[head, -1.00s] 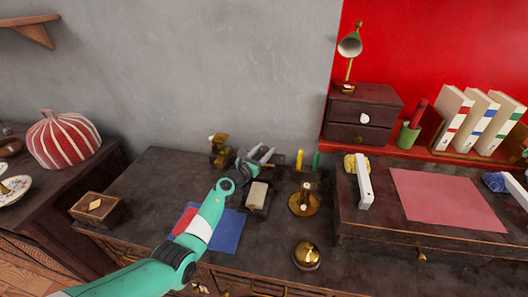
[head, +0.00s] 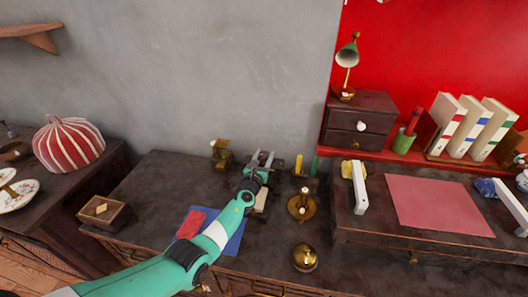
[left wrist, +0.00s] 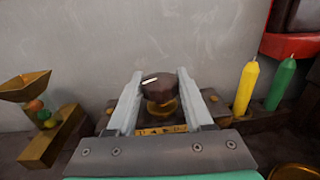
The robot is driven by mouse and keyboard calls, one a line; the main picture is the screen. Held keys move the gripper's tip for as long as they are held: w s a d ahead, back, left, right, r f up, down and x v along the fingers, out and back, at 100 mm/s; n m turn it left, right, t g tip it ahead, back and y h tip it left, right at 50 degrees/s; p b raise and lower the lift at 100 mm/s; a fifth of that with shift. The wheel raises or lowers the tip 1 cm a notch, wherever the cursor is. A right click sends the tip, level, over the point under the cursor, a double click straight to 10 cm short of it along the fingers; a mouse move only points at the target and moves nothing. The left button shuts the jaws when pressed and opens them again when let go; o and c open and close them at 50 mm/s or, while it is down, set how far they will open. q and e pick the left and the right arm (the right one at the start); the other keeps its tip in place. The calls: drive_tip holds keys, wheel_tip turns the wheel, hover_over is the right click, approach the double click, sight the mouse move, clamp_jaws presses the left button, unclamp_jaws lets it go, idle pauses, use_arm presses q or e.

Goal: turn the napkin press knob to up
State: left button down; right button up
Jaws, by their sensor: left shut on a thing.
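The dark round knob (left wrist: 160,88) has a white mark on top that points toward the left in the left wrist view. It sits on a brass collar above a brass plate (left wrist: 160,130) with small markings too small to read. My left gripper (left wrist: 158,82) has one finger on each side of the knob and is shut on it. In the head view my left gripper (head: 262,158) reaches over the pale-topped press (head: 261,200), and the knob cannot be made out there. My right gripper is not in view.
A brass scale-like object (head: 221,152) stands left of the gripper. Yellow (head: 299,163) and green (head: 314,164) candles stand to the right, near a brass stand (head: 301,205). A brass bell (head: 305,257) and a blue-and-red cloth (head: 233,240) lie nearer.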

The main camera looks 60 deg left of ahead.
use_arm(q)
drive_tip(key=shift+w+d+f+n+g+y+b, duration=0.1)
drive_tip(key=shift+n+g+y+b, duration=0.15)
drive_tip(key=shift+n+g+y, duration=0.25)
drive_tip(key=shift+f+n+g+y+b, duration=0.1)
drive_tip(key=shift+n+g+y+b, duration=0.1)
drive_tip(key=shift+n+g+y, duration=0.3)
drive_tip(key=n+g+y+b, duration=0.1)
drive_tip(key=g+b, duration=0.1)
drive_tip(key=b, duration=0.2)
drive_tip(key=n+g+y+b, duration=0.1)
drive_tip(key=n+g+b, duration=0.1)
drive_tip(key=g+b, duration=0.1)
drive_tip(key=shift+f+n+b, duration=0.15)
drive_tip(key=shift+n+b, duration=0.15)
drive_tip(key=shift+b, duration=0.05)
drive_tip(key=shift+r+g+y+b, duration=0.25)
drive_tip(key=shift+g+y+b, duration=0.05)
drive_tip(key=shift+g+b, duration=0.3)
drive_tip(key=shift+n, duration=0.3)
drive_tip(key=shift+r, duration=0.1)
drive_tip(key=shift+c, duration=1.4)
unclamp_jaws()
